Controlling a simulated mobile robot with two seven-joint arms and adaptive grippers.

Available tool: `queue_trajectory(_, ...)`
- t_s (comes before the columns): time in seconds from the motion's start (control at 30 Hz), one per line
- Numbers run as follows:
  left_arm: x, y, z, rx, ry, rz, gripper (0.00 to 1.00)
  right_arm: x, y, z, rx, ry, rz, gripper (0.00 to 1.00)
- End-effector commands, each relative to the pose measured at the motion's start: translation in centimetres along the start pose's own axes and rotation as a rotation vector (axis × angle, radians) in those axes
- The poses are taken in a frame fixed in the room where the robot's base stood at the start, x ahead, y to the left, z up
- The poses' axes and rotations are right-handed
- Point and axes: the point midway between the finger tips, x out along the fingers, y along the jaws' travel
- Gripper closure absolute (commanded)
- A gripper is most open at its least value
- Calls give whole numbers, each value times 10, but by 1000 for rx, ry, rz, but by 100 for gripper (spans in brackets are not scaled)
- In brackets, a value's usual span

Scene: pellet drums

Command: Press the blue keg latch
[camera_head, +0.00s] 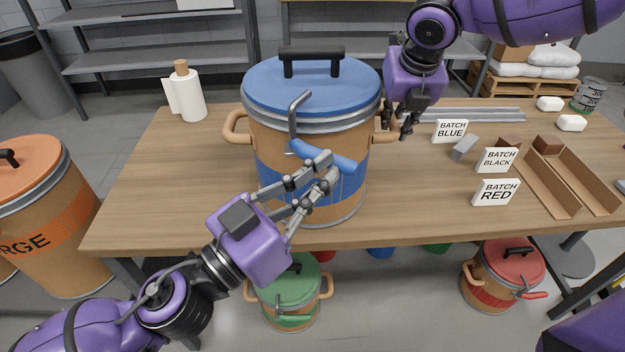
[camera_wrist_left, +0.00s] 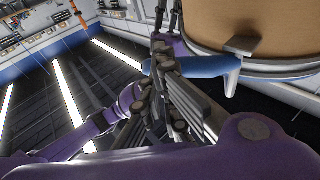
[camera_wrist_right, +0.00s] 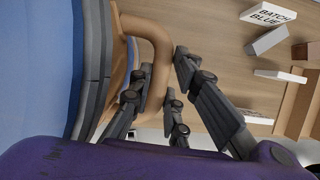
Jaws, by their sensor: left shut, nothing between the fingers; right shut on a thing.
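The blue keg (camera_head: 310,120) stands upright on the table, with a tan body, a blue band and a blue lid (camera_head: 312,84) on top. Its blue latch lever (camera_head: 335,163) sticks out at the front below a grey bent rod (camera_head: 293,115). My left gripper (camera_head: 327,168) is shut and empty, its fingertips at the lever and partly covering it. In the left wrist view the lever (camera_wrist_left: 205,66) passes close by the fingers; contact is hard to tell. My right gripper (camera_head: 398,130) is shut on the keg's right side handle (camera_wrist_right: 158,50).
Batch signs, such as BATCH BLUE (camera_head: 450,131), and cardboard trays (camera_head: 570,175) lie right. A green keg (camera_head: 290,295) and a red keg (camera_head: 505,275) sit below. An orange drum (camera_head: 45,215) stands left.

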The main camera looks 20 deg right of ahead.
Motion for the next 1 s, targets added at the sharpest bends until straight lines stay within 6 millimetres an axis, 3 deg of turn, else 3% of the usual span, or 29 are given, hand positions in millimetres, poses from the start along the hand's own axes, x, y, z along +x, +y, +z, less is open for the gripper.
queue_trajectory(0.5,27,3,8,75,-5,-430,100,0,1,-1,-2,2,2,100)
queue_trajectory(1.0,42,-2,12,98,-13,-494,100,0,1,-1,-2,2,1,100)
